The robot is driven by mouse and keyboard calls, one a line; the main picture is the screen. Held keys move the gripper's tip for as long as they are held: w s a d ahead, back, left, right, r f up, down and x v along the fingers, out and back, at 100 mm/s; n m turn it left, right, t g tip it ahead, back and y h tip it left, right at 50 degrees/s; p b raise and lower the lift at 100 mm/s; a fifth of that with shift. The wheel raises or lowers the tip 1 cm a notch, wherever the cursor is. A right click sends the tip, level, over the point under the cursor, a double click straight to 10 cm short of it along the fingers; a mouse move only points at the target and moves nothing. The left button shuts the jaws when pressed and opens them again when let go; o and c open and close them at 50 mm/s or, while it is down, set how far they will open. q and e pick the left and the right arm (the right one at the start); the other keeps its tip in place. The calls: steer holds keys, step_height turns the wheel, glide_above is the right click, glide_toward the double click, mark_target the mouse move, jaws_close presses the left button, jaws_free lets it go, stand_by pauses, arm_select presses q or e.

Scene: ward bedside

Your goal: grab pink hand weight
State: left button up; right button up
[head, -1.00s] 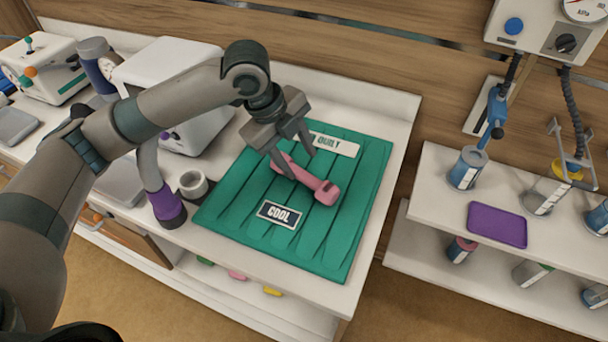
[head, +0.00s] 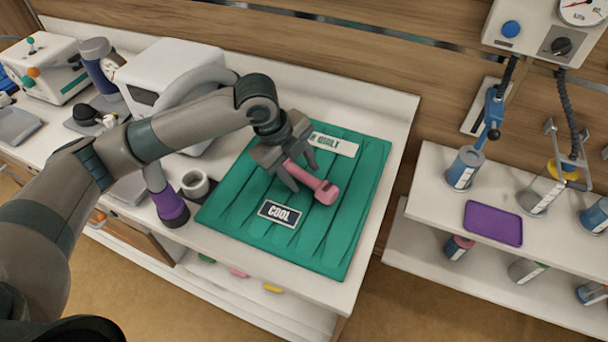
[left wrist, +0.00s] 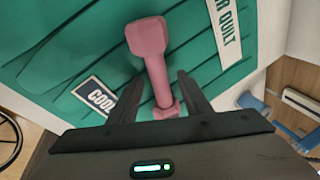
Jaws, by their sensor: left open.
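The pink hand weight (head: 314,183) lies on the green quilt (head: 345,215). In the head view its near-right end shows clear, and its other end lies under my left gripper. My left gripper (head: 302,180) is open, with its two fingers on either side of the weight's handle. In the left wrist view the pink weight (left wrist: 152,60) runs between the spread fingers (left wrist: 158,95), with one end beyond the fingertips and the other close to the gripper body. I cannot tell whether the fingers touch it. My right gripper is not in view.
A "COOL" label (head: 280,213) and a white label (head: 334,144) lie on the quilt. A grey cup (head: 195,185) stands at the quilt's left. A white shelf on the right holds a purple tray (head: 493,223) and several canisters. The quilt's front part is clear.

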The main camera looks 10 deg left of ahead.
mark_target(302, 173)
arm_select(q)
jaws_close()
steer(key=shift+r, duration=0.1)
stand_by(0.4)
